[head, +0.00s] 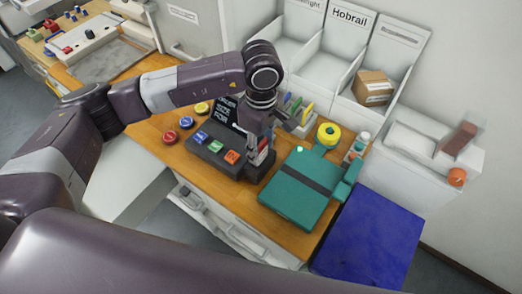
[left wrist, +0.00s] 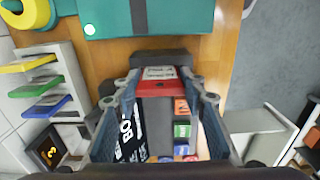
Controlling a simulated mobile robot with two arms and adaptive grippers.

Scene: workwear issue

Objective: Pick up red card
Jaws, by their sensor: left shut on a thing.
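The red card (left wrist: 158,88) has a white label with dark print and sits between the fingertips of my left gripper (left wrist: 158,95) in the left wrist view. In the head view the left gripper (head: 262,153) points down at the right end of a dark device, and a bit of the red card (head: 263,147) shows between its fingers. The gripper is shut on the card. I cannot tell whether the card's lower edge touches the dark device beneath. My right gripper is not in view.
The dark device (head: 207,158) carries blue, green and orange blocks. A teal flat case (head: 296,204) lies to its right, with a yellow roll (head: 328,134) behind. A rack of coloured cards (left wrist: 42,85) stands close by. A blue surface (head: 368,240) is at right.

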